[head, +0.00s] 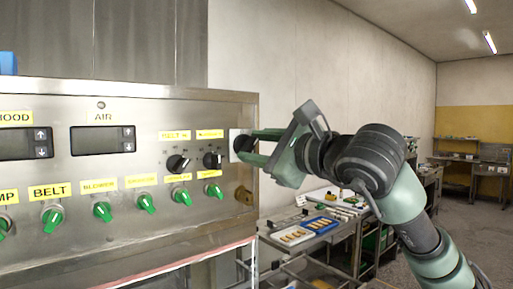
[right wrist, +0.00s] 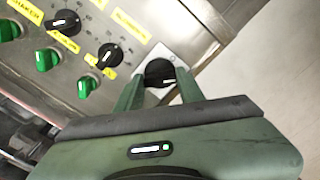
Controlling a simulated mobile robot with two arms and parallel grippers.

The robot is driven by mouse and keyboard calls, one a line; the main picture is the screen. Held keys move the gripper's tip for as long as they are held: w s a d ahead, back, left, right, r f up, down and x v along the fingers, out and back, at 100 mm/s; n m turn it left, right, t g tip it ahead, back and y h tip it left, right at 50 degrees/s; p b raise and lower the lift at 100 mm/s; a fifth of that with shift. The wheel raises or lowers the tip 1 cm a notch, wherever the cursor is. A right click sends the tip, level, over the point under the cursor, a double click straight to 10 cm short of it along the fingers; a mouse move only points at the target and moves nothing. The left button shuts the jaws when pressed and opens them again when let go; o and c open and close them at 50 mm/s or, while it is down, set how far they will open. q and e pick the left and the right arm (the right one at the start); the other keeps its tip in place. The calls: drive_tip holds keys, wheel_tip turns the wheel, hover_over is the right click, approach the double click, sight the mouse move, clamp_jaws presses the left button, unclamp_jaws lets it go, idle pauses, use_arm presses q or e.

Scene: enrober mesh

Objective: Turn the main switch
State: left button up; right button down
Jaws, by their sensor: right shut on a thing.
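The main switch (head: 243,144) is a black round knob on a pale square plate at the right end of the steel control panel. My right gripper (head: 256,146) reaches in from the right, its two green fingers closed on the knob's sides. The fingers hide part of the knob's edges. My left gripper is not in view.
Black dials (head: 178,163) and a row of green knobs (head: 146,203) with yellow labels lie left of the main switch. Tables with trays (head: 293,236) stand behind to the right.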

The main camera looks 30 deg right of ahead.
drive_tip(key=n, duration=0.4)
drive_tip(key=shift+n, duration=0.3)
drive_tip(key=shift+a+n, duration=0.1)
drive_tip(key=shift+n, duration=1.8)
drive_tip(key=shift+f, duration=0.1)
drive_tip(key=c, duration=0.9)
unclamp_jaws()
drive_tip(key=s, duration=0.2)
drive_tip(key=s+b, duration=0.1)
drive_tip(key=s, duration=0.2)
drive_tip(key=s+b, duration=0.1)
drive_tip(key=s, duration=0.2)
drive_tip(key=shift+d, duration=0.35)
